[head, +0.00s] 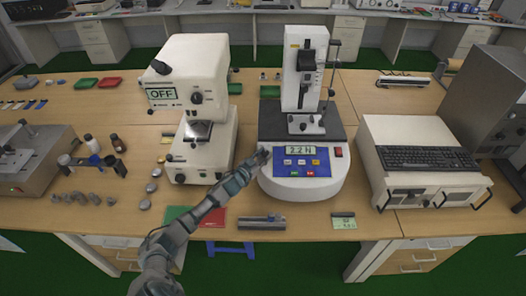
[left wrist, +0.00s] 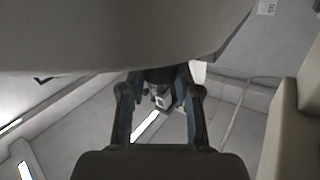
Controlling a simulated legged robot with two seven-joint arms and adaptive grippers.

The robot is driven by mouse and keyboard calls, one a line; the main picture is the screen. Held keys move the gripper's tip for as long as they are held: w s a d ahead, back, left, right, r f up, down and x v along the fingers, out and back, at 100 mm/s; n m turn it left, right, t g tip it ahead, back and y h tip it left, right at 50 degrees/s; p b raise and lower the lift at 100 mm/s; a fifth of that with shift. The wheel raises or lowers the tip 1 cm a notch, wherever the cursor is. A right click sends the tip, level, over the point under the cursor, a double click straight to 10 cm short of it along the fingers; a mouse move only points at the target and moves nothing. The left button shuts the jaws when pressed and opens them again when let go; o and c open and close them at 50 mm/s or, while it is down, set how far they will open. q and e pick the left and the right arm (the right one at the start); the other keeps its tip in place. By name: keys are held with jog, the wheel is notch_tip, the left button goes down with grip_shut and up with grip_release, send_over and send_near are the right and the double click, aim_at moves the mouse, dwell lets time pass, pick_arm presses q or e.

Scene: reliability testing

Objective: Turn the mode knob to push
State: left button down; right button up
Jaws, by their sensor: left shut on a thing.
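The force tester (head: 303,175) stands on the bench right of centre, with a white base, a blue button panel and a lit display (head: 299,150) that seems to read 22N. My left gripper (head: 264,154) is at the left front edge of this base, beside the blue panel. It is shut on a small part there, which I take for the mode knob; my fingers hide it in the head view. In the left wrist view my two fingers (left wrist: 160,103) close around a small grey part, and a large pale surface fills the top. The knob's setting cannot be read. My right gripper is not in view.
A white instrument (head: 203,100) marked OFF stands left of the tester. A white case with a black keyboard (head: 428,158) is on the right. A grey bar (head: 262,222) and a small meter (head: 343,221) lie near the front edge.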

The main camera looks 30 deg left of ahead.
pick_arm(q)
jog(key=m+h, duration=0.1)
jog(key=m+g+h+p, duration=0.1)
jog(key=m+h, duration=0.1)
jog(key=shift+a+r, duration=0.15)
jog(key=shift+a, duration=0.25)
jog(key=shift+m+g+h+p, duration=0.3)
jog(key=shift+m+g+h, duration=0.25)
jog(key=shift+h, duration=0.45)
jog(key=shift+m+g+h, duration=0.45)
jog(key=shift+m+h, duration=0.15)
jog(key=shift+m, duration=0.15)
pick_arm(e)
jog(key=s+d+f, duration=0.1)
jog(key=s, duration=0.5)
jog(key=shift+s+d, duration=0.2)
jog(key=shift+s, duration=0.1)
pick_arm(q)
jog(key=shift+f, duration=0.2)
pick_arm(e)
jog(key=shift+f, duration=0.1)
pick_arm(q)
jog(key=c, duration=1)
grip_release()
jog(key=shift+o, duration=1)
jog(key=shift+w, duration=0.15)
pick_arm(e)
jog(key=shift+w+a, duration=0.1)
